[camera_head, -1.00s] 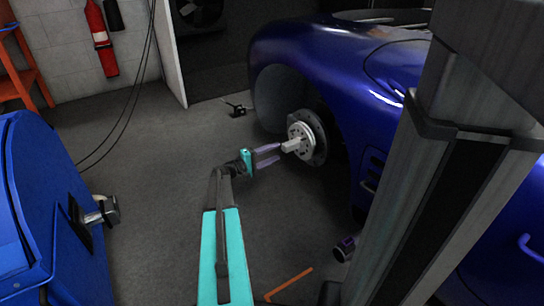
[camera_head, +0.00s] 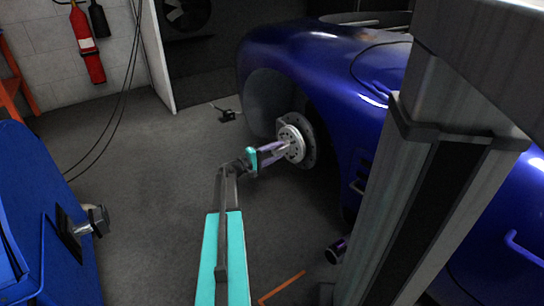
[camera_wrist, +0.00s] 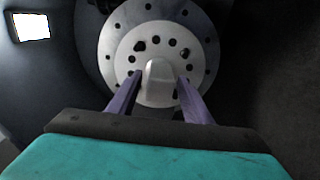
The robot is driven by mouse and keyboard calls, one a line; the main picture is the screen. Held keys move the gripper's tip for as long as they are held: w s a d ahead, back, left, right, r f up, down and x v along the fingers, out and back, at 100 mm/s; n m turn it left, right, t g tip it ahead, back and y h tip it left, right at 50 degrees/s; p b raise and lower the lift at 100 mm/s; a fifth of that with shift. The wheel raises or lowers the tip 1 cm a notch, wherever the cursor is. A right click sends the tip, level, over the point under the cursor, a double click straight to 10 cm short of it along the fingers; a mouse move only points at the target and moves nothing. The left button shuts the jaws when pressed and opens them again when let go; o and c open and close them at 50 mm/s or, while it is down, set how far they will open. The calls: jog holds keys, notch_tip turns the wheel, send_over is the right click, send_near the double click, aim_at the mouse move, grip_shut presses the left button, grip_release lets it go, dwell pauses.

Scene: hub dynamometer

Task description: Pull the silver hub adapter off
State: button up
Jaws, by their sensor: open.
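The silver hub adapter (camera_head: 292,140) is a round plate with a ring of holes, mounted on the wheel hub of the blue car. In the wrist view the adapter (camera_wrist: 128,44) faces me, and its pale central stub (camera_wrist: 159,82) points toward me. My gripper (camera_head: 280,148) reaches to the hub from the left. In the wrist view my gripper (camera_wrist: 157,90) is open, with one purple finger on each side of the stub. I cannot tell whether either finger touches it. A darker disc (camera_head: 310,150) shows behind the adapter.
The blue car's (camera_head: 330,75) wheel arch curves over the hub. A blue machine (camera_head: 45,220) with a metal shaft stands at the left. An orange bar (camera_head: 283,287) lies low in front. The grey floor (camera_head: 150,165) between is mostly clear.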

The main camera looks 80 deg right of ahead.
jog(key=shift+s+d, duration=0.5)
grip_shut()
jog(key=shift+r, duration=0.2)
jog(key=shift+b+v, duration=0.45)
jog(key=shift+v, duration=3.1)
